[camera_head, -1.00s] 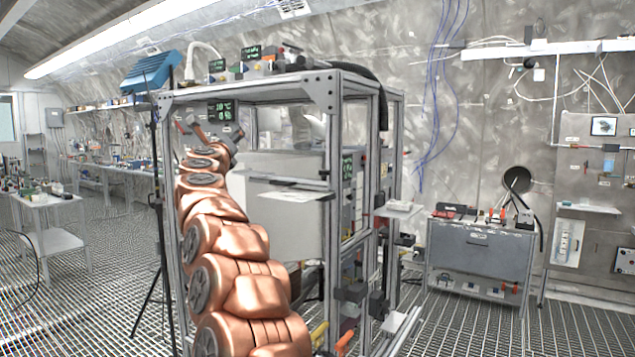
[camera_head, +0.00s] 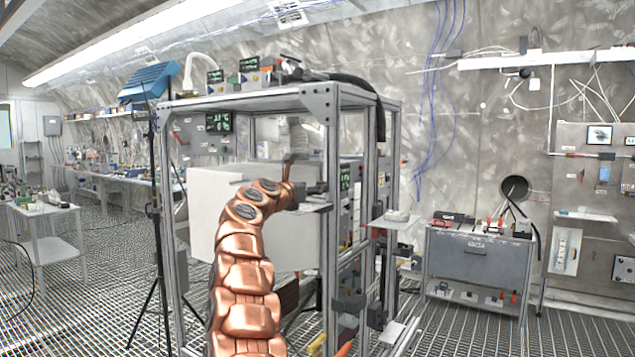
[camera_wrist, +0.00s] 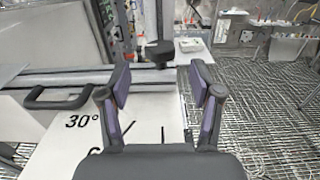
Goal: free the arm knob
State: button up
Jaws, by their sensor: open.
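In the wrist view a black knob (camera_wrist: 159,50) with a rounded head stands at the end of a grey bar, beyond and between my fingertips. I take it for the arm knob. My gripper (camera_wrist: 160,78) is open and empty, with one finger on each side and a visible gap to the knob. A white plate (camera_wrist: 85,135) marked "30°" with angle lines lies below the left finger. In the head view my gripper (camera_head: 314,190) is small, by the right front post of the metal frame; I cannot make out the knob there.
A black handle (camera_wrist: 57,97) sits left of my gripper. The metal frame (camera_head: 326,150) surrounds a large white box (camera_head: 208,208). A small shelf (camera_head: 396,221) is right of the frame, near a grey cabinet (camera_head: 478,262).

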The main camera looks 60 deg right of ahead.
jog(key=shift+d+p, duration=0.95)
jog(key=shift+d, duration=0.8)
jog(key=c, duration=1.1)
jog(key=shift+c, duration=0.2)
